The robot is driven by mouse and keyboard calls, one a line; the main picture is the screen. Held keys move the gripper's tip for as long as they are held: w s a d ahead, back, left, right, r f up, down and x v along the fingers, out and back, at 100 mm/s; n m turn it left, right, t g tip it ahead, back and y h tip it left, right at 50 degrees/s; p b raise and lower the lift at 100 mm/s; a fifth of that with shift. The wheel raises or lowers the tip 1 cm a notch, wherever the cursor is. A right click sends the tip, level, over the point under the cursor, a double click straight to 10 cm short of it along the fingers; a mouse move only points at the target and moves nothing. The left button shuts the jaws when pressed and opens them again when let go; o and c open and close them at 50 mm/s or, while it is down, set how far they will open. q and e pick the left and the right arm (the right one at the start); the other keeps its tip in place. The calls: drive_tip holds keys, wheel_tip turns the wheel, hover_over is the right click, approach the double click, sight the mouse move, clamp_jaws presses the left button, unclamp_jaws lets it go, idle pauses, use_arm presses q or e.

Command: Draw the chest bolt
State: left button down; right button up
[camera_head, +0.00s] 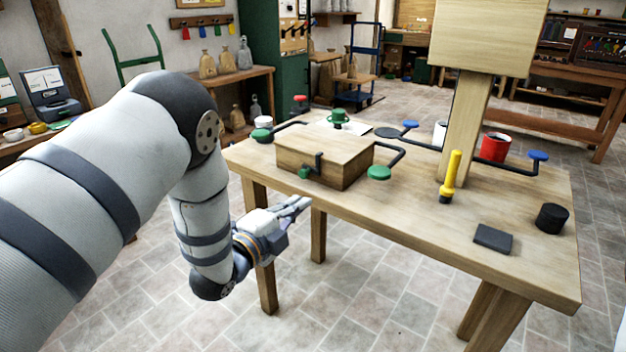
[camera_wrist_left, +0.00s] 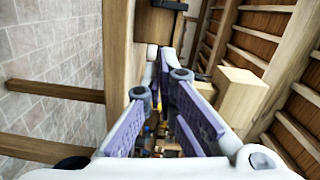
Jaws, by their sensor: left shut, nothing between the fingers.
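A wooden chest (camera_head: 322,158) with its lid down stands on the near left part of the table (camera_head: 410,205). On its front is a small dark bolt (camera_head: 318,160), with a green knob (camera_head: 304,173) beside it at the lower left. My left gripper (camera_head: 306,203) is shut and empty, in front of the table's near edge and below the chest, apart from both. In the left wrist view its fingers (camera_wrist_left: 165,62) point along the table edge, and a dark wooden box shape, likely the chest (camera_wrist_left: 156,25), shows beyond them. My right gripper is not in view.
Black crank arms with green knobs (camera_head: 378,173) and blue knobs (camera_head: 538,156) surround the chest and a wooden post (camera_head: 463,130). The table's near middle is clear.

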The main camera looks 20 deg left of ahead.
sight(305, 173)
use_arm(q)
drive_tip(key=shift+s+f, duration=0.1)
drive_tip(key=shift+f, duration=0.15)
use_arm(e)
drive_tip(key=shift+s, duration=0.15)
